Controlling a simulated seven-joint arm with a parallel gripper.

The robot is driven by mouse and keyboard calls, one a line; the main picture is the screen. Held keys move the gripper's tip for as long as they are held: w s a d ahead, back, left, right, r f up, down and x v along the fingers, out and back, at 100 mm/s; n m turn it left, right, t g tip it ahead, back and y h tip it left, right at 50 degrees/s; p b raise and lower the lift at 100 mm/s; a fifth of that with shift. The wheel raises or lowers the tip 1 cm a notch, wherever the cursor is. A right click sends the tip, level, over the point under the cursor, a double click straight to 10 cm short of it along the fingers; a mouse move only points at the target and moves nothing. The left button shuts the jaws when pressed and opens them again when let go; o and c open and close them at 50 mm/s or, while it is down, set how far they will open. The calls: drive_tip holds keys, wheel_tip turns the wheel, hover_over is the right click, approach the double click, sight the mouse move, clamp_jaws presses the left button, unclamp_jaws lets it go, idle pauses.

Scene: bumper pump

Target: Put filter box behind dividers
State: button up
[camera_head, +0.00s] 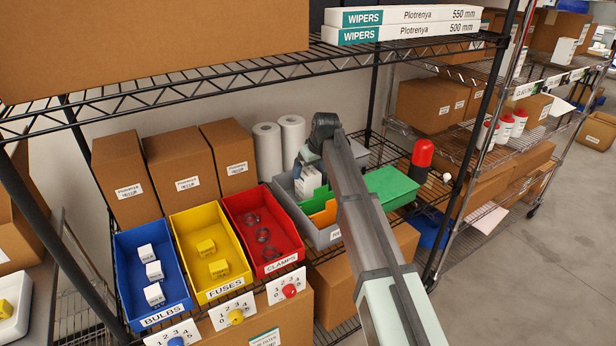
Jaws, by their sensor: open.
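A grey bin (285,189) stands on the shelf, right of the red bin. An orange divider (322,215) and a green divider (322,194) show inside it. White box-like shapes (309,182) stand at the back of this bin; I cannot tell whether one is the filter box. My gripper (308,170) points down over the back of the grey bin, close to these shapes. It is open; its fingertips are hard to make out. My forearm hides the right part of the bin.
Blue (122,270), yellow (180,225) and red (240,205) bins stand left of the grey bin. Cartons (185,170) and white rolls (267,148) stand behind. A green tray-like piece (392,186) and a red-topped bottle (421,160) are at right. The upper shelf (250,75) hangs above.

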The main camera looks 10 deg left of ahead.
drive_tip(key=shift+v, duration=2.55)
